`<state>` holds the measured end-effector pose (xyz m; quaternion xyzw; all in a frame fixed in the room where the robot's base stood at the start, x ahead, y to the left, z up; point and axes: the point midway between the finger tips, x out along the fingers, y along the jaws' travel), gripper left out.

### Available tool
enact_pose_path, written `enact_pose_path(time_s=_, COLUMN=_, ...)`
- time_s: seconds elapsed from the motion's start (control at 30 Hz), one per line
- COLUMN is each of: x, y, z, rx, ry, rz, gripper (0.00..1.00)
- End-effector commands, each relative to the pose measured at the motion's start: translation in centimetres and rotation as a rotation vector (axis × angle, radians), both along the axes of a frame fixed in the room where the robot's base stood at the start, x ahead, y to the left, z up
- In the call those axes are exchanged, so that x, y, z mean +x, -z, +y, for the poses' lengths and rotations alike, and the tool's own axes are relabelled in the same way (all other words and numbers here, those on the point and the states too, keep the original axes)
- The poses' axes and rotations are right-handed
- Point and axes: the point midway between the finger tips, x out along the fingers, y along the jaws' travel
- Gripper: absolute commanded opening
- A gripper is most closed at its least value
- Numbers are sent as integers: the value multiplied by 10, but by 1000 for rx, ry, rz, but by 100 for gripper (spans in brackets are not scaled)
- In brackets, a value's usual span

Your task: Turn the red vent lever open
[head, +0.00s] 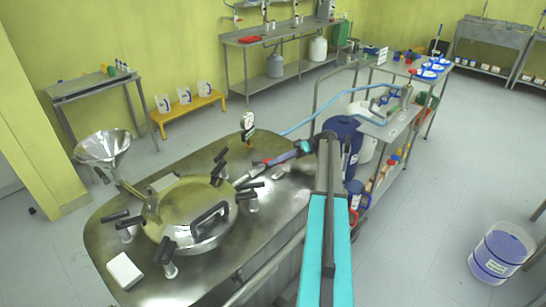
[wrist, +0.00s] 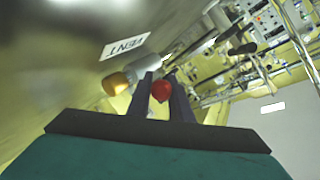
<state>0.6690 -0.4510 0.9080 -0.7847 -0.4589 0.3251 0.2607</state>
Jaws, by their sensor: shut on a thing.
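The red vent lever (wrist: 161,91) shows as a rounded red end between the two dark fingers of my gripper (wrist: 160,82) in the wrist view. The fingers are shut on it. A white label reading VENT (wrist: 125,46) is on the metal surface beside it, and a fitting with an orange-yellow end (wrist: 118,83) sits just left of the fingers. In the head view my gripper (head: 268,161) reaches down to the steel reactor top (head: 285,190) from the right, with a bit of red at its tip. The lever's pivot and exact angle are hidden.
The round reactor lid (head: 185,195) with several black clamp handles lies left of my gripper. A steel funnel (head: 103,148) stands at the far left and a pressure gauge (head: 248,121) behind my gripper. A blue drum (head: 343,135) and a trolley are at the right.

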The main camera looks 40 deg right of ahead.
Motion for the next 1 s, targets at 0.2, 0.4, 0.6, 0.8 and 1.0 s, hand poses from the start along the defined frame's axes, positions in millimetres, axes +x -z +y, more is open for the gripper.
enact_pose_path(time_s=0.2, x=-1, y=-5, z=-6, rx=-1, ry=5, rz=-8, gripper=0)
enact_pose_path(time_s=0.4, x=-2, y=-4, z=-6, rx=-1, ry=3, rz=-7, gripper=0)
enact_pose_path(time_s=0.6, x=-2, y=-4, z=-6, rx=-2, ry=4, rz=-7, gripper=0)
enact_pose_path(time_s=0.8, x=-3, y=-3, z=-6, rx=-1, ry=2, rz=-5, gripper=38)
enact_pose_path(time_s=1.0, x=-4, y=-2, z=-5, rx=0, ry=-1, rz=-3, gripper=38)
